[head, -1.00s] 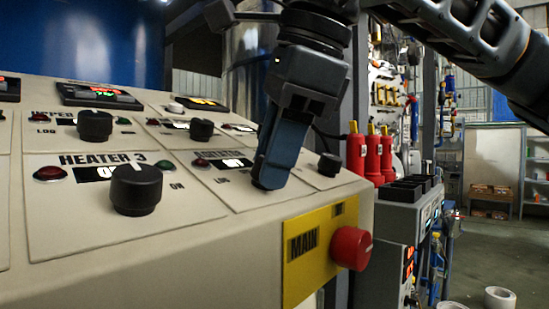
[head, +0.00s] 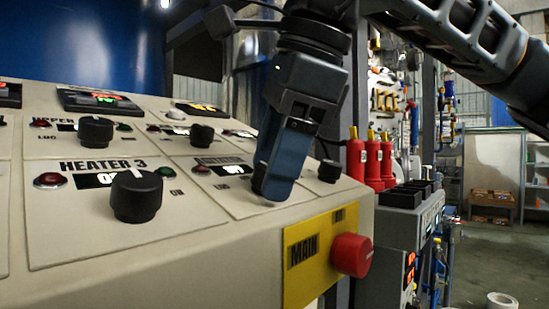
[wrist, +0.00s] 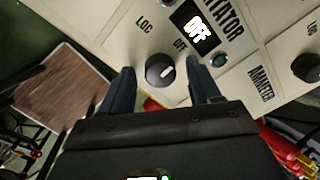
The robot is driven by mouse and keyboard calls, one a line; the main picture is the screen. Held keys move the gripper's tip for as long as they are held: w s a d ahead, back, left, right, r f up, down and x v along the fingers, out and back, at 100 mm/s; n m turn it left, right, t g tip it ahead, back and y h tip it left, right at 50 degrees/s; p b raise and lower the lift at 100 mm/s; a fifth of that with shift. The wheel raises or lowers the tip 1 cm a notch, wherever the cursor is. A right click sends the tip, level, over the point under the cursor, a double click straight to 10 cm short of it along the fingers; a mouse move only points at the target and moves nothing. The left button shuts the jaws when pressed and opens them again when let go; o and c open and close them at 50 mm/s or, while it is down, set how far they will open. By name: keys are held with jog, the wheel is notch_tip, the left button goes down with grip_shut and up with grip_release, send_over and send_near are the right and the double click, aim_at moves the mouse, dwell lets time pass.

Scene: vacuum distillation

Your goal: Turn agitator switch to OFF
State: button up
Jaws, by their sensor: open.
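The agitator switch is a round black knob (wrist: 160,70) with a white mark, seen in the wrist view below the AGITATOR lettering (wrist: 219,14). The mark points toward the right side, near the OFF print. A lit display (wrist: 196,30) beside it appears to read OFF. My gripper (wrist: 162,67) is open, with one finger on each side of the knob; I cannot tell whether either finger touches it.
The HEATER 3 knob (head: 136,195) stands left of my gripper, and another black knob (head: 330,171) stands close on its right. A red button (head: 351,255) sits on the yellow MAIN plate (head: 307,250) at the panel's front edge. Red bottles (head: 373,162) stand behind.

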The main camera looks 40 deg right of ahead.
jog(key=v, duration=0.7)
jog(key=shift+r+p, duration=0.35)
jog(key=shift+s, duration=0.15)
